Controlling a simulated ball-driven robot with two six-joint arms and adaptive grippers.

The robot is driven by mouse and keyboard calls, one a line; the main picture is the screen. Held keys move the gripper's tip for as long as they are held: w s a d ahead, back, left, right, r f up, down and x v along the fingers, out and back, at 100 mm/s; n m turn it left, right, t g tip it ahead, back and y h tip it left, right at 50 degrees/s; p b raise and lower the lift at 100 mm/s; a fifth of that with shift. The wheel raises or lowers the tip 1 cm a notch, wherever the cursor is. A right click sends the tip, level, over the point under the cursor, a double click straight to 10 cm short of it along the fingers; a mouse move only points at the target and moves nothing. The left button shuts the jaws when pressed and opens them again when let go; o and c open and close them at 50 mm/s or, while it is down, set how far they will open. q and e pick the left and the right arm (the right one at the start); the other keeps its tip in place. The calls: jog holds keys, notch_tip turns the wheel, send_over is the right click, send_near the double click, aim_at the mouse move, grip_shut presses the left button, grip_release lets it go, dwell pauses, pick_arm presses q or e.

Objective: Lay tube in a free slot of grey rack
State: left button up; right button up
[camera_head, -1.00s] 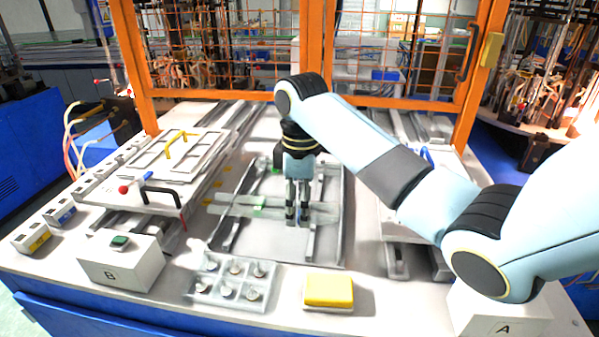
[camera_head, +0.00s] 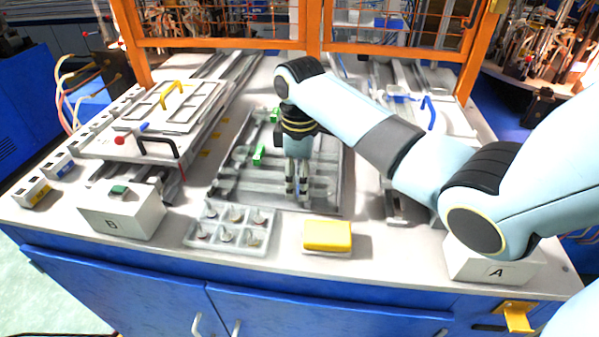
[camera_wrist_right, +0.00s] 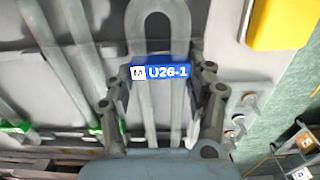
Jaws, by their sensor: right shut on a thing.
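My right gripper (camera_head: 298,196) is low over the front part of the grey rack (camera_head: 230,189). In the right wrist view, its two fingers (camera_wrist_right: 163,98) are shut on a clear tube with a blue label (camera_wrist_right: 160,72) reading U26-1. The tube runs along the direction of the rack's slots. The gripper hides much of it in the head view, and I cannot tell if it touches the rack. Green pieces (camera_head: 259,155) show on the rack, and also in the right wrist view (camera_wrist_right: 96,131). My left gripper is not in view.
A clear tray (camera_head: 191,236) with several small parts and a yellow block (camera_head: 327,235) stand in front of the rack. White boxes marked B (camera_head: 122,215) and A (camera_head: 490,262) sit at either side. A raised plate with handles (camera_head: 165,118) stands left. An orange mesh fence (camera_head: 310,46) closes the back.

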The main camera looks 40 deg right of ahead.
jog(key=shift+s+f, duration=0.15)
jog(key=shift+f, duration=0.05)
jog(key=shift+s+a+f, duration=0.15)
jog(key=shift+s+f, duration=0.1)
jog(key=shift+f, duration=0.1)
dwell(0.7)
jog(key=o, duration=1.1)
jog(key=shift+c, duration=0.2)
jog(key=o, duration=0.5)
jog(key=shift+w, duration=0.35)
jog(key=shift+r, duration=0.1)
